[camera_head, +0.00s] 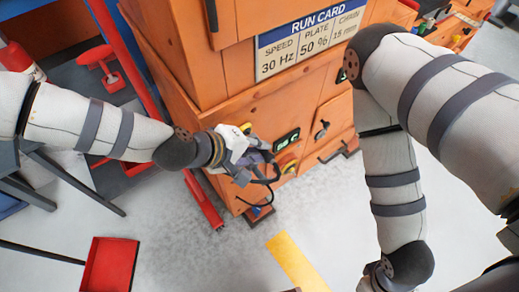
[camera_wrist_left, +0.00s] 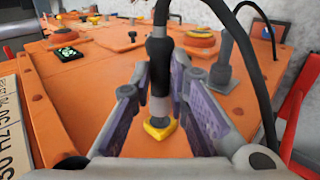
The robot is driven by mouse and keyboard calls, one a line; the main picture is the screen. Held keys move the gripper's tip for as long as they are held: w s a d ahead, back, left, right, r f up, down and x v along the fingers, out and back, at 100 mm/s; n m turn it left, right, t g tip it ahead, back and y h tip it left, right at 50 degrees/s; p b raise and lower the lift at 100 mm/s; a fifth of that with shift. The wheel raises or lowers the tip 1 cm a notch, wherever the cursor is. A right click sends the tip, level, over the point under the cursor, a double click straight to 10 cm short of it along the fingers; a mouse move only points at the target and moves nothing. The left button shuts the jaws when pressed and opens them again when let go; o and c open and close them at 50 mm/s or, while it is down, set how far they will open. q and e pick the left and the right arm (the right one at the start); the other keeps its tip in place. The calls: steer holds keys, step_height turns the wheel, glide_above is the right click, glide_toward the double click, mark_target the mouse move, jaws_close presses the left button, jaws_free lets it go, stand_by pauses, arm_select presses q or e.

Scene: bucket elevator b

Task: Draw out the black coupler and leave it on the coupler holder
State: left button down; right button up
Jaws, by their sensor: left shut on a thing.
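The black coupler (camera_wrist_left: 158,60) stands upright in the left wrist view, with a black cable rising from its top. Its grey lower part ends at a yellow diamond-shaped piece (camera_wrist_left: 160,128) by the orange panel; I cannot tell whether it is seated there or just clear. My left gripper (camera_wrist_left: 160,88) is shut on the coupler, one finger on each side. In the head view the left gripper (camera_head: 258,168) is at the orange cabinet's front, hiding most of the coupler. A grey post on a flat base (camera_wrist_left: 222,72) stands to the right; I cannot tell whether it is the coupler holder. My right gripper is out of view.
The orange cabinet (camera_head: 230,95) carries a run card (camera_head: 310,38), a green-lit display (camera_head: 287,141) and knobs. A black cable (camera_wrist_left: 262,75) loops at the right of the wrist view. A red post (camera_head: 130,50) stands left of the cabinet.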

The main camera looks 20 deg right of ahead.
arm_select(q)
steer(key=shift+w+a, duration=0.3)
steer(key=shift+w, duration=0.55)
steer(key=c, duration=1.5)
jaws_free()
steer(key=shift+o, duration=0.2)
steer(key=v, duration=1.2)
steer(key=shift+s, duration=0.1)
